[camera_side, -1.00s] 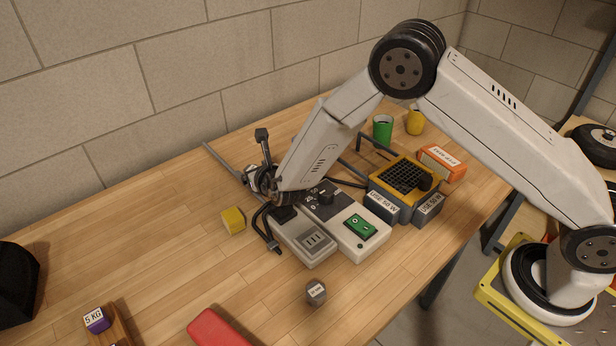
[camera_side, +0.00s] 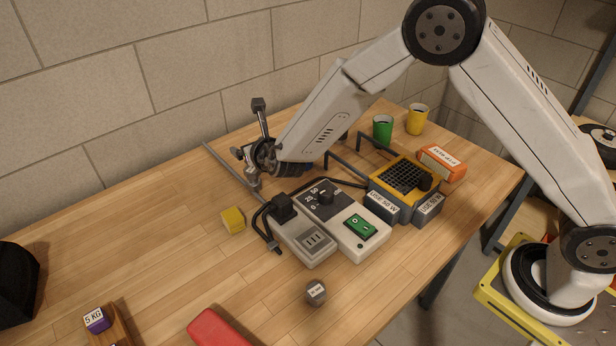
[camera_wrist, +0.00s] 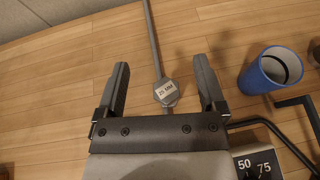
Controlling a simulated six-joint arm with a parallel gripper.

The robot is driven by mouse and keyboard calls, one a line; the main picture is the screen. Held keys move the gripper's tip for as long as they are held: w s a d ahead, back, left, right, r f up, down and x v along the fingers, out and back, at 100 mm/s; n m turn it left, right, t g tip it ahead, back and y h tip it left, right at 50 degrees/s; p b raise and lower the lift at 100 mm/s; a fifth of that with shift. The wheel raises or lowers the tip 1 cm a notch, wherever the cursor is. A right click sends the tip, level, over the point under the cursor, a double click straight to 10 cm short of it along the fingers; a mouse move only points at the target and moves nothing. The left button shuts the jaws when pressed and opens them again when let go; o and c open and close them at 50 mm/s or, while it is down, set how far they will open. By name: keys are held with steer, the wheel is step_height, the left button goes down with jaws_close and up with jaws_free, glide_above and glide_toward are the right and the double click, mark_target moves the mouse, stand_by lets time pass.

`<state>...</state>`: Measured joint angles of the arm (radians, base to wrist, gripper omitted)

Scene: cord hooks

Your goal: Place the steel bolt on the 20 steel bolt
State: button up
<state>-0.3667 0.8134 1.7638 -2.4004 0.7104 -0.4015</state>
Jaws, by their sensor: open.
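A long grey steel rod (camera_side: 224,164) lies on the table near the wall. In the wrist view this rod (camera_wrist: 152,40) runs up from a grey hexagonal head (camera_wrist: 166,92) with a small white label, whose text is too small to read surely. A short dark grey piece (camera_side: 316,292), also with a white label, stands alone near the table's front. In the wrist view the rod and head lie between my gripper's (camera_wrist: 161,62) spread fingers. Contact cannot be told.
A control box (camera_side: 345,237) with a dial and green switch stands in front of my gripper, with a yellow-topped heater (camera_side: 405,178) beside it. A yellow block (camera_side: 233,220) lies left of the box. In the wrist view, a blue cup (camera_wrist: 272,72) stands right of the fingers.

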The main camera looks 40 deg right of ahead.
steer(key=shift+d, duration=0.1)
steer(key=s+d+m+g+h, duration=0.4)
steer(key=s+d+m+g, duration=0.3)
steer(key=s+d+m, duration=0.75)
steer(key=s+r+m+g+y, duration=0.2)
steer(key=s+m+y, duration=0.3)
steer(key=s+m, duration=1.1)
steer(key=m+g, duration=0.1)
steer(key=m, duration=0.3)
steer(key=shift+s+a+g+y, duration=0.2)
steer(key=shift+g+y, duration=0.1)
steer(key=shift+g, duration=0.1)
